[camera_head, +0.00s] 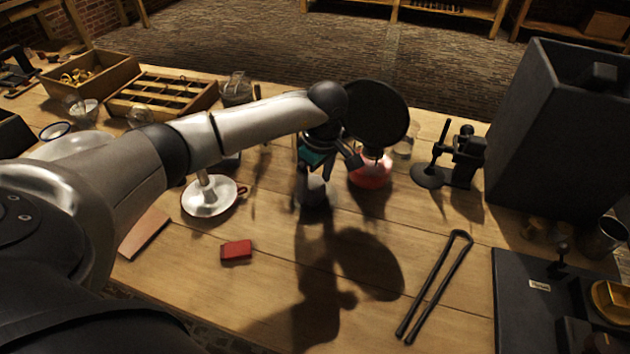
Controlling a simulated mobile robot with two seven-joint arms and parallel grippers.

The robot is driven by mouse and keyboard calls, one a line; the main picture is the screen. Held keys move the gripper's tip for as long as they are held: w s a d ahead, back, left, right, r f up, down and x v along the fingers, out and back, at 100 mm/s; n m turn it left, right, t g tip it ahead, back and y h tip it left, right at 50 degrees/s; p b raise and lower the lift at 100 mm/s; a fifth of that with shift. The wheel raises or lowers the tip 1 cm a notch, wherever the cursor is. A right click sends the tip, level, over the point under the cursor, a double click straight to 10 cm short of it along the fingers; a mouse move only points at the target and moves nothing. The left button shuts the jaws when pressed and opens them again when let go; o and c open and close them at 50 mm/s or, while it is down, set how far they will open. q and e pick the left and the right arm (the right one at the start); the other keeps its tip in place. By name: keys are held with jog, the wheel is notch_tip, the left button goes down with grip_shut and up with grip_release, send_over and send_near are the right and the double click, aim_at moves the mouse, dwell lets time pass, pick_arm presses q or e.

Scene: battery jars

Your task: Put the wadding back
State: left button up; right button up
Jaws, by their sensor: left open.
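My left arm reaches in from the left across the table. Its gripper (329,166) is open above the middle of the table, partly hidden by its own wrist. A small grey-white object (312,191) stands just below the fingers; I cannot tell whether it is the wadding or a small jar, or whether the fingers touch it. A round vessel with red contents (371,173) stands just right of the fingers. No wadding can be made out with certainty. My right gripper is not in view.
A divided wooden tray (148,104) is back left; a tall dark box (545,130) is right. The front middle is clear.

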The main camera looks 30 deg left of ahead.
aim_at(320, 185)
pick_arm(q)
notch_tip(320, 185, up, 12)
jog(key=d+p, duration=0.1)
jog(key=p, duration=0.1)
jog(key=shift+d, duration=0.25)
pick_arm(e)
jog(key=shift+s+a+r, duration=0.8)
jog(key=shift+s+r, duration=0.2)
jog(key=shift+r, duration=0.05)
pick_arm(q)
jog(key=shift+s+d, duration=0.1)
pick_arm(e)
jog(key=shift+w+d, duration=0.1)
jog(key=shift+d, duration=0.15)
